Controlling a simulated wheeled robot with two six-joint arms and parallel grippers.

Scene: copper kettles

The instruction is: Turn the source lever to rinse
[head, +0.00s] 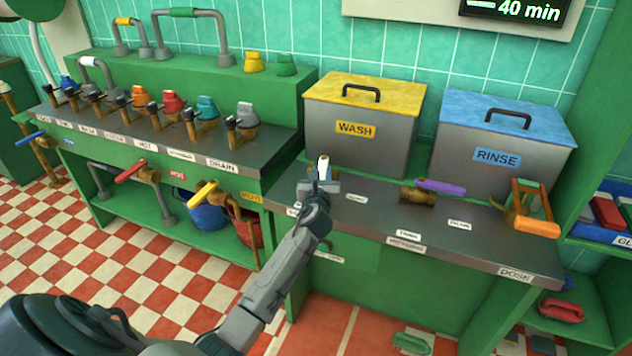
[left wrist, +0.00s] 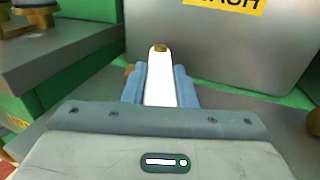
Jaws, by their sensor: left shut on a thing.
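My left gripper (head: 320,182) is shut on a white lever (head: 323,166) at the left end of the steel counter, in front of the wash bin. In the left wrist view the white lever (left wrist: 160,82) stands between the blue-grey fingers and points away toward the wash bin, with a brass-coloured spot at its far end. The lever's base is mostly hidden by the gripper. The small counter labels near it are partly covered or too small to read. The wash bin (head: 362,128) has a yellow lid; the rinse bin (head: 505,150) has a blue lid. My right gripper is not in view.
A brass valve with a purple handle (head: 440,186) sits on the counter to the right of my gripper. An orange-framed item (head: 536,222) stands at the right end. A row of coloured valves lines the left bench (head: 180,145). A yellow lever (head: 203,194) sticks out below it.

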